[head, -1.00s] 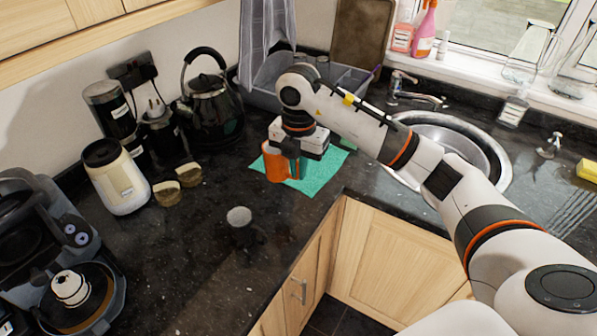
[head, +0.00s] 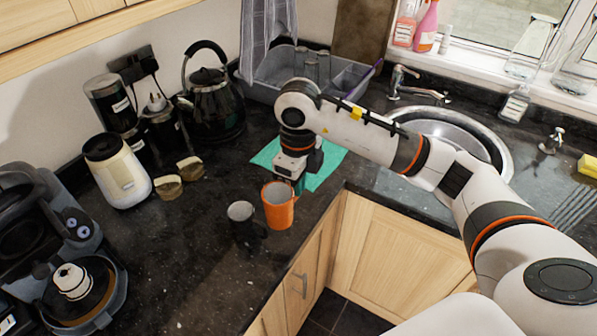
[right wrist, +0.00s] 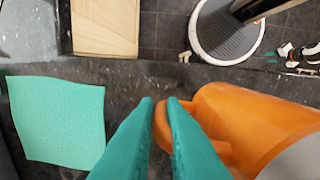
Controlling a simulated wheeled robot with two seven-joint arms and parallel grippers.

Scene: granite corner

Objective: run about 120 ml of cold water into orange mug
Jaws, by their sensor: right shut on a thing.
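The orange mug (head: 279,212) stands upright at the counter's front left of the sink, close beside a dark mug (head: 242,224). My right gripper (head: 299,184) is at its far right side, shut on the handle. In the right wrist view the teal fingertips (right wrist: 160,103) pinch the handle of the orange mug (right wrist: 245,115). I cannot tell whether its bottom touches the counter. The chrome tap (head: 418,92) stands behind the round sink (head: 487,130), partly covered by my right arm. My left gripper is not in view.
A teal cloth (head: 327,166) lies flat behind the mug, also in the right wrist view (right wrist: 58,118). Two brown pieces, a cream canister (head: 118,175), a kettle (head: 213,105) and a coffee machine (head: 40,240) stand to the left. A grey rack (head: 350,85) is behind.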

